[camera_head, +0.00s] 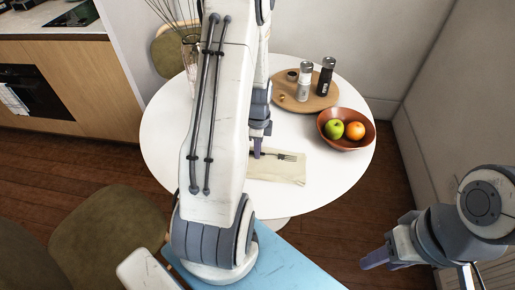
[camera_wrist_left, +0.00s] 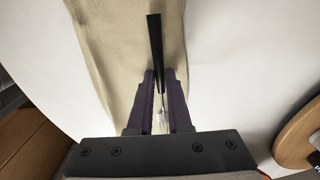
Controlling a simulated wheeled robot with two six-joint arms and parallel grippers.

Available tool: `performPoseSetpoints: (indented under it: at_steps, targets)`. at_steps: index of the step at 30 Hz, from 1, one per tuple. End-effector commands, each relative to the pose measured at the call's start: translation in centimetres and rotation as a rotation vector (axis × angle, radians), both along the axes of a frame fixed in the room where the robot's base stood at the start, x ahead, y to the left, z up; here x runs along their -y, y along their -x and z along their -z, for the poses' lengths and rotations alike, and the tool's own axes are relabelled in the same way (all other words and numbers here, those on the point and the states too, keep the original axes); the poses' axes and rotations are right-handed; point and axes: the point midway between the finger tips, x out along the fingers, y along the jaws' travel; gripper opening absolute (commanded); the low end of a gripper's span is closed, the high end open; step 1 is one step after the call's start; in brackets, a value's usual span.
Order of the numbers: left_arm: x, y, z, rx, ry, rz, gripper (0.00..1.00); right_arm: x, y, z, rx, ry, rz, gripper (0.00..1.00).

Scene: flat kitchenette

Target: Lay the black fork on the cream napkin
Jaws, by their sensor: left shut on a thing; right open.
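The cream napkin (camera_head: 278,174) lies flat on the round white table, near its front edge. It also fills the middle of the left wrist view (camera_wrist_left: 108,45). I cannot tell whether the fork touches the napkin. My right gripper (camera_head: 378,260) is open and empty, off the table.
A wooden board (camera_head: 317,104) with two grinders stands at the back right. A brown bowl (camera_head: 355,142) with a green apple and an orange is right of the napkin. A glass vase (camera_head: 190,58) stands behind my left arm. The white table (camera_head: 325,178) is bare at front right.

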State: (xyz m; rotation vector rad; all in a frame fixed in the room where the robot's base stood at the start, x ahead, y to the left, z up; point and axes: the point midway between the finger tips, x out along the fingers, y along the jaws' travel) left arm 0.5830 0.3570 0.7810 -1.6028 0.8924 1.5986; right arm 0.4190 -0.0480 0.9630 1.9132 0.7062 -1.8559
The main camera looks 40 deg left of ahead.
Motion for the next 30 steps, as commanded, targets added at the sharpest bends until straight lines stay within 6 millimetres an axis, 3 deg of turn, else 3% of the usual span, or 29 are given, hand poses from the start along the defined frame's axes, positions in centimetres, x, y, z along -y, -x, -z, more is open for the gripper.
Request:
performPoseSetpoints:
  at_steps: [3,4,6,17,23,30]
  targets:
    - [0.1,0.2,0.5,-0.004,0.003,0.000,0.00,0.0,0.0,0.2,0.000,0.000,0.000,0.45]
    - [0.1,0.2,0.5,-0.005,0.003,0.000,0.20,0.0,0.0,0.2,0.000,0.000,0.000,0.45]
    - [0.1,0.2,0.6,-0.006,0.004,0.000,0.46,0.0,0.0,0.2,0.000,0.000,0.000,0.45]
    - [0.3,0.5,0.4,-0.014,0.009,0.000,0.46,0.0,0.0,0.0,0.000,0.000,0.000,0.45]
    - [0.2,0.2,-2.6,-0.006,0.004,0.000,0.46,0.0,0.0,-0.6,0.000,0.000,0.000,0.45]
    - [0.0,0.1,-8.3,0.000,0.000,0.000,0.46,0.0,0.0,-1.1,0.000,0.000,0.000,0.45]
